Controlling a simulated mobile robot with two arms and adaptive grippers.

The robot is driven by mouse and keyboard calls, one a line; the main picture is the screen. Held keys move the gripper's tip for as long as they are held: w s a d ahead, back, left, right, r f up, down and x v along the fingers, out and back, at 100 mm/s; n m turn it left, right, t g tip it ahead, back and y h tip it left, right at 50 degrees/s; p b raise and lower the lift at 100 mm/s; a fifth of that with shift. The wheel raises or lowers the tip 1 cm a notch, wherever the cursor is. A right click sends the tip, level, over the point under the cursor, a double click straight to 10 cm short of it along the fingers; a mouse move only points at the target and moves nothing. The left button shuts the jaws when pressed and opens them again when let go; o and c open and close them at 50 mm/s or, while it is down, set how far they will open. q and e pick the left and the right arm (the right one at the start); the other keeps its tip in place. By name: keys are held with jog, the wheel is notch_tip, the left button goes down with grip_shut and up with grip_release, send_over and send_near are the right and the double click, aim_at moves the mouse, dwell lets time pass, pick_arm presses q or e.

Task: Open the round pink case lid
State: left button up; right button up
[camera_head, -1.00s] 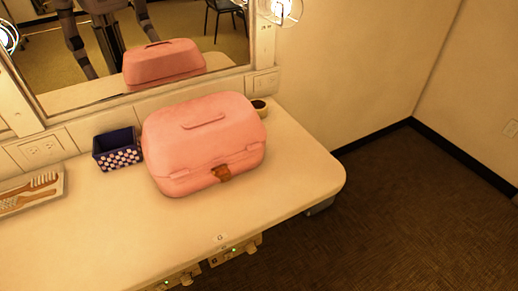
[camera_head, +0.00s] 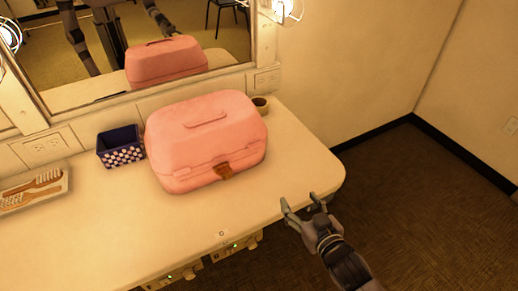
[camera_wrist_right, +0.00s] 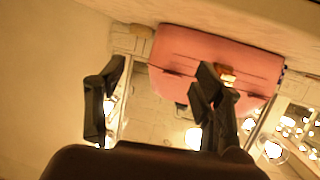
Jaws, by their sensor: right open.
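The pink case (camera_head: 207,140) stands shut on the white counter, with a handle on its rounded lid (camera_head: 205,108) and an orange-brown latch (camera_head: 224,171) at its front. My right gripper (camera_head: 302,203) is open and empty at the counter's front right edge, apart from the case and to its lower right. In the right wrist view the case (camera_wrist_right: 215,55) shows at the top, with its latch (camera_wrist_right: 227,79) partly behind one finger of my right gripper (camera_wrist_right: 155,88). My left gripper is not in view, except that an arm reflection shows in the mirror.
A blue dotted basket (camera_head: 120,147) stands left of the case. A tray (camera_head: 35,190) with brushes lies at the far left. A small round container (camera_head: 260,106) sits behind the case at right. The mirror (camera_head: 140,45) rises behind. The counter (camera_head: 300,160) is clear right of the case.

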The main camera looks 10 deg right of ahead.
notch_tip(320, 180, up, 4)
jog(key=w+a+f+n+t+y, duration=0.1)
jog(key=w+a+n+t+y, duration=0.1)
jog(key=a+t+y, duration=0.1)
jog(key=p, duration=0.2)
send_near(257, 146)
jog(key=x, duration=0.8)
jog(key=shift+w+a, duration=0.15)
jog(key=shift+c, duration=0.2)
grip_shut()
